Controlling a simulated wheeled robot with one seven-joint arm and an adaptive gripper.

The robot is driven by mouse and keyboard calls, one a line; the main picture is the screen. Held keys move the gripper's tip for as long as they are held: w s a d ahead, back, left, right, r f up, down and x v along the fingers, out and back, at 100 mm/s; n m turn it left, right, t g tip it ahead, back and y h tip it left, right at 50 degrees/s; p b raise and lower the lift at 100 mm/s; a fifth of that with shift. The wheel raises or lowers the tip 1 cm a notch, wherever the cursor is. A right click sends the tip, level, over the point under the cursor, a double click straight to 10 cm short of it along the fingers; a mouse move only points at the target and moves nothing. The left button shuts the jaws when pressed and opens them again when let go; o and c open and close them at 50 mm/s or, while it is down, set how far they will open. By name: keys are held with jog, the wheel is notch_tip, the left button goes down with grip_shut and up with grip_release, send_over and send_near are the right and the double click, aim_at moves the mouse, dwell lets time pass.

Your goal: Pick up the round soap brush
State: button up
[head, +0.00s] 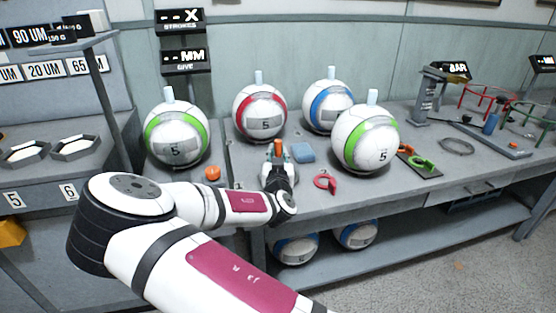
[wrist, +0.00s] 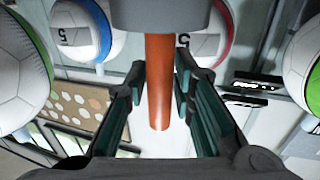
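The round soap brush has an orange-brown handle (wrist: 158,85) and a wide grey round part (wrist: 160,15) at the top of the wrist view. In the head view the orange handle (head: 279,148) shows above my gripper (head: 279,168), on the bench between the balls. In the wrist view my gripper (wrist: 159,75) has one finger on each side of the handle. A narrow gap shows on both sides, so it is open around the handle. The brush's lower part is hidden by my gripper in the head view.
Balls with green (head: 176,136), red (head: 260,112), blue (head: 328,106) and green (head: 364,140) bands stand around my gripper. A blue sponge-like block (head: 302,152), an orange knob (head: 212,173) and a pink-red ring (head: 325,183) lie close by. The bench's front edge is near.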

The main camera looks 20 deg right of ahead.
grip_shut()
jog(key=shift+r, duration=0.1)
jog(key=r+p, duration=0.1)
jog(key=r, duration=0.2)
jog(key=r+p, duration=0.1)
jog(key=r, duration=0.5)
jog(key=shift+s+d+r+p, duration=0.3)
jog(key=shift+r+p, duration=0.05)
jog(key=shift+p, duration=0.05)
jog(key=s+r+n+y+p, duration=0.3)
jog(key=s+r+p, duration=0.5)
jog(key=s, duration=0.6)
jog(key=shift+s+a+r+t+y, duration=0.3)
jog(key=shift+s+a+r+y, duration=0.25)
jog(key=shift+y, duration=0.25)
jog(key=shift+w+d, duration=0.15)
jog(key=shift+w, duration=0.15)
